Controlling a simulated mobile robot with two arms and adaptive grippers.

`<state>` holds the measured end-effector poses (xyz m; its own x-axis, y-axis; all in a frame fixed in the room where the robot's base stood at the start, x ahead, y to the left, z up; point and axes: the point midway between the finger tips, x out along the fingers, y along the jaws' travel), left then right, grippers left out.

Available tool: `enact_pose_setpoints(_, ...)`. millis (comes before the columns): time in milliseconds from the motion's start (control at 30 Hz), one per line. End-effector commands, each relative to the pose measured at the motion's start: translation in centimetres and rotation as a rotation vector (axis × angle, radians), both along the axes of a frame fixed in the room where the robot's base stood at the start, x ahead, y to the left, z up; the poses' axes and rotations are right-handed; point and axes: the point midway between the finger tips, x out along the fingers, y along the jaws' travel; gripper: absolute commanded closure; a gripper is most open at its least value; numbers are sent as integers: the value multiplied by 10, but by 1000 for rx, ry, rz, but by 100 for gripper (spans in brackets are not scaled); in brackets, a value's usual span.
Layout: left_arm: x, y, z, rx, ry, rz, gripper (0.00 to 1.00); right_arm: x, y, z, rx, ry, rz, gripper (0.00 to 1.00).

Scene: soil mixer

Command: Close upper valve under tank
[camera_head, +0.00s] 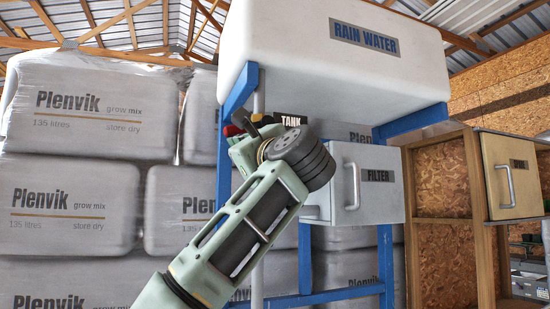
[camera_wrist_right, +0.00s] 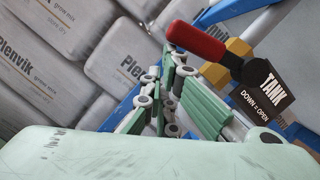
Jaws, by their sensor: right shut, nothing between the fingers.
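The tank valve has a red-gripped lever (camera_wrist_right: 195,40) on a brass hex fitting (camera_wrist_right: 238,48), beside a black sign (camera_wrist_right: 264,92) reading "TANK, DOWN = OPEN". Relative to the sign's text, the lever points left, roughly level. In the head view the red grip (camera_head: 232,131) shows just past my right gripper (camera_head: 243,138), below the white rain water tank (camera_head: 300,40). My right gripper (camera_wrist_right: 172,95) is shut and empty, close to the lever in the wrist view; I cannot tell whether they touch. The arm hides most of the valve in the head view. My left gripper is out of view.
A white filter box (camera_head: 365,190) with a handle stands right of the arm. Blue frame posts (camera_head: 305,258) surround the pipework. Stacked Plenvik bags (camera_head: 75,200) fill the left. A wooden cabinet (camera_head: 440,220) stands at the right.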

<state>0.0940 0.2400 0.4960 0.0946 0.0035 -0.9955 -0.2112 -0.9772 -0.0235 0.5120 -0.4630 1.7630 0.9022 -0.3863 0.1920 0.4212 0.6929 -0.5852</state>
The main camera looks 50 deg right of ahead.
Motion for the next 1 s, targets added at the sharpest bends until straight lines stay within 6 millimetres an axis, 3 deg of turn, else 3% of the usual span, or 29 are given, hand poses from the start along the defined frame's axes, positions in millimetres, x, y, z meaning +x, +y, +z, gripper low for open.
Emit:
enact_pose_setpoints(167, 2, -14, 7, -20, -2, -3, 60, -1, 4, 11, 0, -4, 1, 100)
enact_pose_setpoints(567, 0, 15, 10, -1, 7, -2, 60, 3, 19, 22, -5, -3, -1, 100)
enact_pose_setpoints(1000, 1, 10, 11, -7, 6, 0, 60, 2, 17, 23, -3, -4, 0, 100)
